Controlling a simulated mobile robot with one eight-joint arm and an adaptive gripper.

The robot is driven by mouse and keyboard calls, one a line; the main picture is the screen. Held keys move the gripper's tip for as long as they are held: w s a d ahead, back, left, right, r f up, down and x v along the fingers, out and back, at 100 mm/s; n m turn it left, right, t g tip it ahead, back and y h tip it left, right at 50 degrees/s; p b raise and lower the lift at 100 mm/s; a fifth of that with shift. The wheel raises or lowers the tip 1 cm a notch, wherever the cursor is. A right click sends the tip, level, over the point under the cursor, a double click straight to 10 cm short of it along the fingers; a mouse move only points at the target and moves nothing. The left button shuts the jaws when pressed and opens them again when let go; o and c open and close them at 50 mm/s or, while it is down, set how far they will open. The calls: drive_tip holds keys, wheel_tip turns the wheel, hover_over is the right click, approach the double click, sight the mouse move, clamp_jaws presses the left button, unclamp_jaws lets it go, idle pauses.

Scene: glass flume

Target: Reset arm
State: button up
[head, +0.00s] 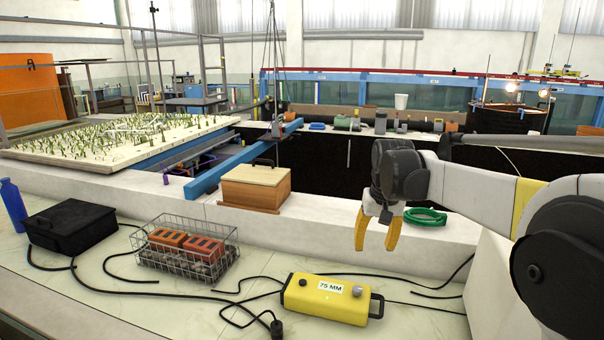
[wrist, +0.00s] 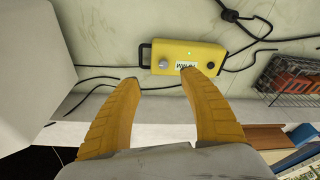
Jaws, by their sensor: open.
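My gripper (head: 377,230) has two yellow fingers, spread apart and empty. In the head view it hangs at the right, above the white ledge and behind the yellow box. In the wrist view my gripper (wrist: 158,80) points toward the yellow box. The yellow box (head: 325,300), labelled "75 MM", lies on the pale counter with a dark handle and knobs. It also shows in the wrist view (wrist: 205,52), with a small green light. The fingers appear apart from the box.
A wire basket (head: 187,250) with orange bricks (head: 185,243), a black case (head: 72,227) and a blue bottle (head: 13,205) stand on the counter. Black cables cross it. A wooden box (head: 255,187) and green coil (head: 425,216) sit on the ledge (head: 320,215).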

drive_tip(key=s+r+t, duration=0.2)
drive_tip(key=s+t, duration=0.1)
drive_tip(key=s, duration=2)
drive_tip(key=s+f+t, duration=0.1)
drive_tip(key=s+f, duration=0.4)
drive_tip(key=s, duration=0.2)
drive_tip(key=shift+s+f+t, duration=0.25)
drive_tip(key=shift+f+t, duration=0.05)
drive_tip(key=shift+t, duration=0.1)
